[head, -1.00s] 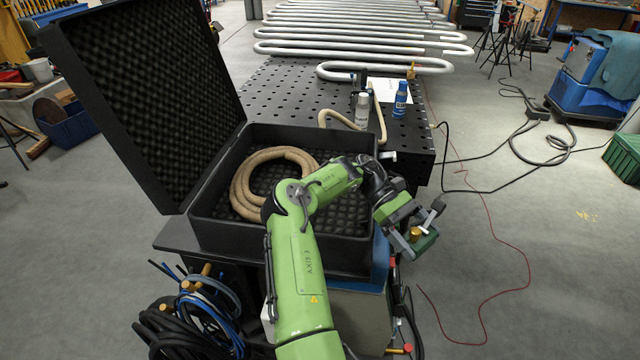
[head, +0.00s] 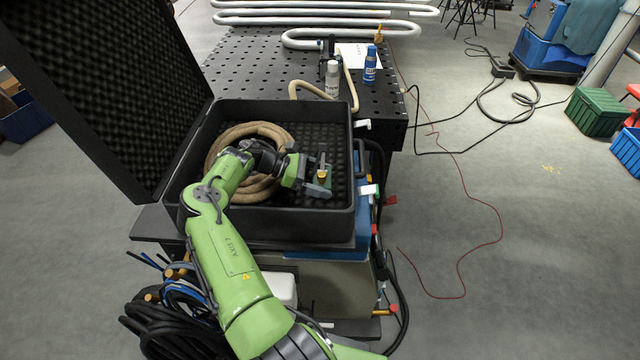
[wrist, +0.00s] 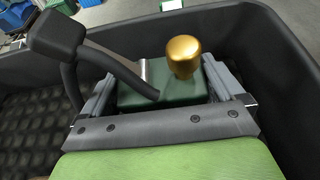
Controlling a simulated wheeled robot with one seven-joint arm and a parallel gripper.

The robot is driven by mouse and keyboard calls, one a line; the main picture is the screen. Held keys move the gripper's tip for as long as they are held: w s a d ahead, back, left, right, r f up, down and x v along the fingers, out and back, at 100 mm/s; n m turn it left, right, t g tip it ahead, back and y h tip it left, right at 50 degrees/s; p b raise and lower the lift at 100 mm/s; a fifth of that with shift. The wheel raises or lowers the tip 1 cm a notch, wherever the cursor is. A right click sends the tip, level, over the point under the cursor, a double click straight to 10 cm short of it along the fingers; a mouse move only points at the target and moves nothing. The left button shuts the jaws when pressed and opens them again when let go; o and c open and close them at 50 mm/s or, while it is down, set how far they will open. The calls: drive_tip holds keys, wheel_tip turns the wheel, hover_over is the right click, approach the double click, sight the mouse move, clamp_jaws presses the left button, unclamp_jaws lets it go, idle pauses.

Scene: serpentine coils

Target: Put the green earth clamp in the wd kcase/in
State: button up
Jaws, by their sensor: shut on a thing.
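The green earth clamp, with a brass knob, shows in the wrist view (wrist: 183,88) between the two jaws of my gripper (wrist: 160,90). In the head view, my gripper (head: 322,178) is shut on the clamp (head: 322,174) inside the outline of the open black case (head: 290,222), over the right part of its foam floor. The case's lid stands open at the left. I cannot tell whether the clamp touches the foam. Part of the clamp is hidden by the jaws.
A coiled beige hose (head: 222,147) lies in the left part of the case. Foam to the right of the clamp is bare.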

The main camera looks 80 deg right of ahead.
wheel_tip(320, 180, down, 4)
drive_tip(key=shift+r, duration=0.1)
drive_tip(key=o, duration=1.4)
drive_tip(key=shift+c, duration=0.2)
drive_tip(key=shift+a, duration=0.1)
drive_tip(key=shift+w, duration=0.1)
drive_tip(key=b+v, duration=0.3)
drive_tip(key=v, duration=0.7)
drive_tip(key=shift+w, duration=0.25)
drive_tip(key=shift+w+a+r, duration=0.15)
drive_tip(key=shift+w+r, duration=0.25)
drive_tip(key=shift+w, duration=0.15)
